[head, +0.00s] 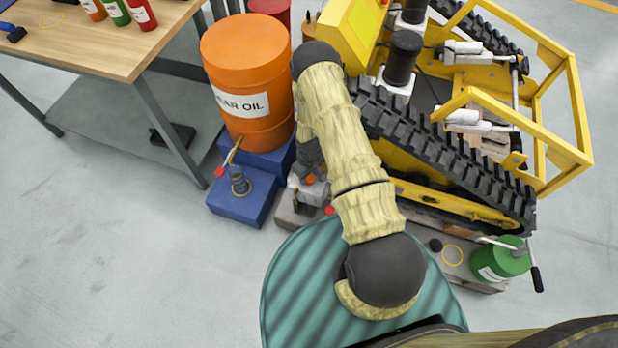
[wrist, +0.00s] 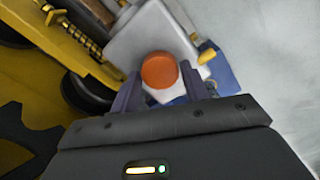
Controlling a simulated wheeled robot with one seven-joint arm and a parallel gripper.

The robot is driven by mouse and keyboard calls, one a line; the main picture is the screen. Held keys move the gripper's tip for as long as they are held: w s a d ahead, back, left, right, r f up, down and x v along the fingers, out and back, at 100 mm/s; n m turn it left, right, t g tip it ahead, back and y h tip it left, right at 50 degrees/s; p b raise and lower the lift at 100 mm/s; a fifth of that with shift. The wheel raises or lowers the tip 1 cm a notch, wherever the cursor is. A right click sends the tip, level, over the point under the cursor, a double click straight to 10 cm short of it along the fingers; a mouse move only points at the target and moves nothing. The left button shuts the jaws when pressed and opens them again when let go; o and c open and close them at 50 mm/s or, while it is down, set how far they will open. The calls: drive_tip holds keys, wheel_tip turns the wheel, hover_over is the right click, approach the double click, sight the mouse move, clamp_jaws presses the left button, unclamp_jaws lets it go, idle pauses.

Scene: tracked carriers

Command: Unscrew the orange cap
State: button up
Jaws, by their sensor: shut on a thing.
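The orange cap (wrist: 159,70) is round and sits at the middle of the wrist view, on top of a light grey body (wrist: 150,35). My gripper (wrist: 161,76) has its two dark fingers on either side of the cap, shut on it. In the head view a small patch of the orange cap (head: 311,179) shows below my dark gripper (head: 309,160), beside the yellow tracked carrier (head: 450,195). My arm hides much of that spot in the head view.
An orange gear oil drum (head: 247,75) and a blue box (head: 241,196) stand to the left. A workbench (head: 120,45) is further left. A green canister (head: 498,262) is at the right. The floor at lower left is clear.

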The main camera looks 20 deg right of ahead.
drive_tip(key=n, duration=0.8)
drive_tip(key=shift+n, duration=0.6)
drive_tip(key=n, duration=0.6)
drive_tip(key=shift+n, duration=0.3)
drive_tip(key=n, duration=0.3)
drive_tip(key=shift+p, duration=0.3)
